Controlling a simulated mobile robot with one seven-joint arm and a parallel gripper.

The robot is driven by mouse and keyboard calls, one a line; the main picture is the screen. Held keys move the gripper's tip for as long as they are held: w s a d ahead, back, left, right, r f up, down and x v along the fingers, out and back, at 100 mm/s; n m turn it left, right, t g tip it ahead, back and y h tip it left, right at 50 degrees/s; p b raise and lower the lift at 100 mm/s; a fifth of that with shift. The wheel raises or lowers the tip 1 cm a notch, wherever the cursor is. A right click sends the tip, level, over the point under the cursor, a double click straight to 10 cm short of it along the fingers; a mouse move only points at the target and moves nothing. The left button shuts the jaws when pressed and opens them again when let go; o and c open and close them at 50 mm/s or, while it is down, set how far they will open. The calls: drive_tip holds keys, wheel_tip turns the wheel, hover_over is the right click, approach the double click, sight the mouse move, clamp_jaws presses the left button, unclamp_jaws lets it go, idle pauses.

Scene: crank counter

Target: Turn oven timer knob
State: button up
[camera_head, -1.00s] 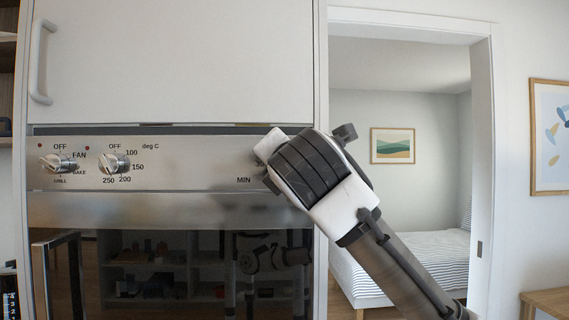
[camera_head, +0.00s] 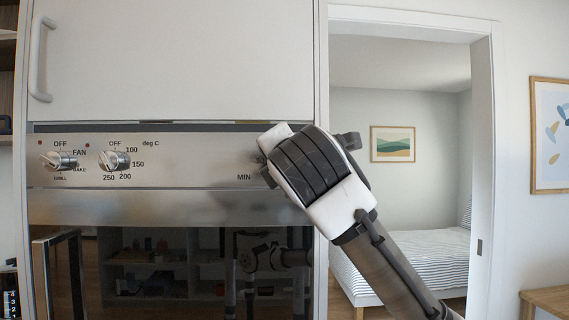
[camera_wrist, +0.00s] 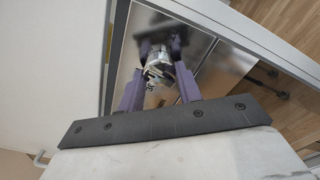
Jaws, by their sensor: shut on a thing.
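The oven control panel (camera_head: 200,160) is brushed metal with knobs and printed marks. The timer knob is hidden behind my gripper and arm in the head view, beside the MIN mark. In the wrist view the timer knob (camera_wrist: 158,64) is a shiny metal knob between my two dark purple fingers. My gripper (camera_wrist: 158,72) is shut on it, one finger on each side. In the head view my gripper's wrist covers the right end of the panel. The knob's exact setting cannot be read.
A function knob (camera_head: 58,160) and a temperature knob (camera_head: 114,160) sit at the panel's left. A white cupboard door (camera_head: 180,65) is above, and the dark oven glass (camera_head: 165,265) is below. A doorway to a bedroom with a bed (camera_head: 425,260) opens at right.

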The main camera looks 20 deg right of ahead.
drive_tip(key=shift+m+h+b, duration=0.5)
drive_tip(key=shift+m+h, duration=0.1)
drive_tip(key=shift+m, duration=16.4)
drive_tip(key=o, duration=1)
